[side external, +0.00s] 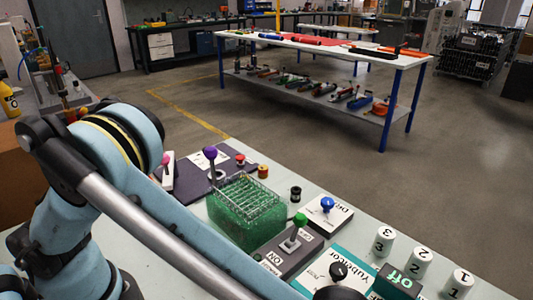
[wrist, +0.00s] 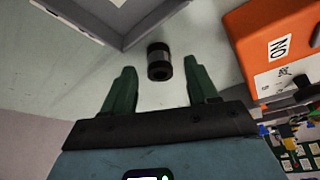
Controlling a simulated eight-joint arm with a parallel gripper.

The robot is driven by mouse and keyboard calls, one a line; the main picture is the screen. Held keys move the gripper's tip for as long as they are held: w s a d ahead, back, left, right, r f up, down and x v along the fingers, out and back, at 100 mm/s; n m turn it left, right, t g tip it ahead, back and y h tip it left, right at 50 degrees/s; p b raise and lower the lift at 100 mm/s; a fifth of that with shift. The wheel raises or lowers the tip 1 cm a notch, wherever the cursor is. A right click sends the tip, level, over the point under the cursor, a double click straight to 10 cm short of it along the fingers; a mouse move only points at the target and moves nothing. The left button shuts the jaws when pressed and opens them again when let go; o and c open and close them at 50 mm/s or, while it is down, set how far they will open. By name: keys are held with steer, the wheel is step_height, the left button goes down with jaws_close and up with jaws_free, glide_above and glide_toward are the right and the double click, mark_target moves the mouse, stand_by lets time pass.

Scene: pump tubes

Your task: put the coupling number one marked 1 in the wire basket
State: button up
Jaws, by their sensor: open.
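The coupling marked 1 (side external: 459,283) is a white upright cylinder at the right front of the bench in the side view. Similar white cylinders marked 2 (side external: 418,262) and 3 (side external: 384,240) stand in a row behind it. The wire basket (side external: 262,226) is a green, see-through box with a wire top, left of the couplings. In the wrist view my gripper (wrist: 160,72) is open and empty, its two green fingers apart. A small black and grey cylinder (wrist: 159,62) shows between and beyond the fingertips. The gripper cannot be made out in the side view.
A grey box with a green knob (side external: 293,243), a white box with a blue knob (side external: 328,209) and a teal box (side external: 338,268) stand between basket and couplings. An orange box (wrist: 275,50) is at right in the wrist view.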

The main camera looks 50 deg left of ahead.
steer(key=shift+x, duration=0.85)
jaws_close()
steer(key=shift+r, duration=0.15)
